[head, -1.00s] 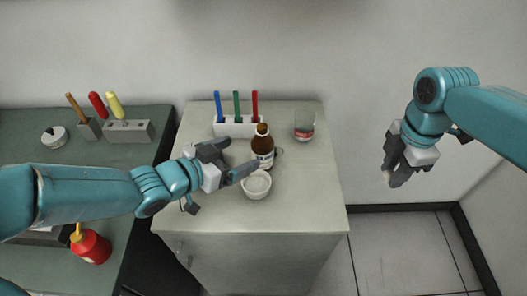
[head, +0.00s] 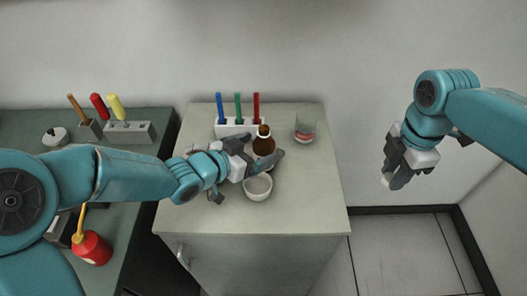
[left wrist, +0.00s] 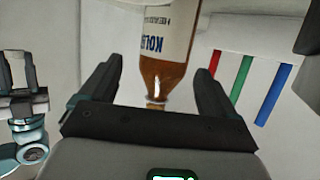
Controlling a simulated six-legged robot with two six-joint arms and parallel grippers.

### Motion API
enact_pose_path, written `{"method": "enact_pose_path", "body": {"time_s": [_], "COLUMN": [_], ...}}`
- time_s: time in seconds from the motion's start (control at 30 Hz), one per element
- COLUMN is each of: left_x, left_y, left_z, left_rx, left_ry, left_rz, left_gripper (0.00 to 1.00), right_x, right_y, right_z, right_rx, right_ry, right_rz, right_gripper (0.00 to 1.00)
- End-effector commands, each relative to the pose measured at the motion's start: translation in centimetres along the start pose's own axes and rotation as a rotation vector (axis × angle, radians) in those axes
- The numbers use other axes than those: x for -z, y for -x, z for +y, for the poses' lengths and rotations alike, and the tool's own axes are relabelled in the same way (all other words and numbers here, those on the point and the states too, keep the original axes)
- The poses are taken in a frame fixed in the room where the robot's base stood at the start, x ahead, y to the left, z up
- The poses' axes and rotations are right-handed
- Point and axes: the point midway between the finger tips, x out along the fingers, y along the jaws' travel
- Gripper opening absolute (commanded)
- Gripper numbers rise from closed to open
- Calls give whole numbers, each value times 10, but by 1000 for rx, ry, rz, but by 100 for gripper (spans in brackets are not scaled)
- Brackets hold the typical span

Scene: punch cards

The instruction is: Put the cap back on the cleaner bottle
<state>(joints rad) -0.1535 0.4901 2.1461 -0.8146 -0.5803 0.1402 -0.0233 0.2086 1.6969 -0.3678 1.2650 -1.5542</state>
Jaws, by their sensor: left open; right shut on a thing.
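The brown cleaner bottle (head: 264,143) stands upright on the light cabinet top, its label partly hidden by my gripper. My left gripper (head: 265,146) is open, with one finger on either side of the bottle. In the left wrist view the bottle (left wrist: 163,74) shows between the two spread fingers, with gaps beside it. My right gripper (head: 392,180) hangs in the air right of the cabinet, shut on a small white thing (head: 386,182), probably the cap, mostly hidden by the fingers.
A white bowl (head: 258,187) sits just in front of the bottle. A white rack (head: 233,129) with blue, green and red sticks stands behind it. A glass (head: 305,131) stands to the right. The cabinet's front right is clear.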

Motion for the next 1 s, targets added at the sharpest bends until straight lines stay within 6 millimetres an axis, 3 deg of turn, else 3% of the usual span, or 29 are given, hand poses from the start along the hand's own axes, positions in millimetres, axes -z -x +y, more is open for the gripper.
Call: {"method": "enact_pose_path", "body": {"time_s": [0.27, 0.63, 1.0], "left_x": [0, 0, 0], "left_y": [-3, -50, -52], "left_z": [0, -3, -4], "left_rx": [-1, -1, 0], "left_ry": [1, 0, 0], "left_rz": [-1, -1, 0], "left_gripper": [90, 90, 90], "right_x": [0, 0, 0], "right_y": [1, 13, 12], "right_z": [0, 0, 0], "right_rx": [0, 0, 0], "right_ry": [0, 0, 0], "right_rz": [0, 0, 0], "right_gripper": [4, 4, 4]}}
